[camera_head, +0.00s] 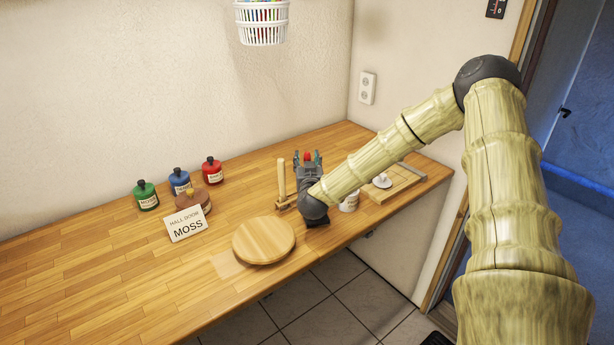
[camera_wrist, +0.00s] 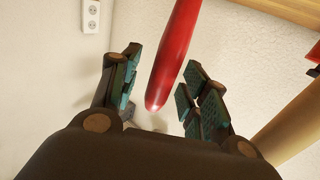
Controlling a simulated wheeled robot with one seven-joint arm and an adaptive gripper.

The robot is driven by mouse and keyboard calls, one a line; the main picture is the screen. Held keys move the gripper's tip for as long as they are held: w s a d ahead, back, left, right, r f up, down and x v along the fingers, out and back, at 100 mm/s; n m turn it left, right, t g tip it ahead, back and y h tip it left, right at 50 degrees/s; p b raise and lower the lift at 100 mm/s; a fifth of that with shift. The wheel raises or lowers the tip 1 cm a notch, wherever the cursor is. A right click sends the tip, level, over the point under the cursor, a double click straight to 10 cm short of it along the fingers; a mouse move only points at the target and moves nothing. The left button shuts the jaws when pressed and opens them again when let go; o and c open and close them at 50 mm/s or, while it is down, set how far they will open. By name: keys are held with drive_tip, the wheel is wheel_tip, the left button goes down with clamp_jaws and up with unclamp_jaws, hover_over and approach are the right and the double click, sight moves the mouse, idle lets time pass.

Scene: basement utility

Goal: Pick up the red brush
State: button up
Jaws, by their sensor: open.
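The red brush (camera_wrist: 174,57) shows in the wrist view as a long red rounded handle. Its lower end lies between the two fingers of my gripper (camera_wrist: 158,97), with a gap visible on both sides. In the head view only a small red part of the brush (camera_head: 307,155) shows between the fingertips of my gripper (camera_head: 307,158). My gripper is open over the back part of the wooden counter (camera_head: 110,260). The rest of the brush is hidden behind my gripper and arm in the head view.
A wooden post (camera_head: 282,180) stands just left of my gripper. A round wooden board (camera_head: 263,240), a MOSS sign (camera_head: 186,224) and green (camera_head: 146,196), blue (camera_head: 179,181) and red (camera_head: 212,171) bottles are further left. A white cup (camera_head: 349,203) and wooden tray (camera_head: 408,181) are right.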

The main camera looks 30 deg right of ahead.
clamp_jaws()
drive_tip(key=shift+r, duration=0.15)
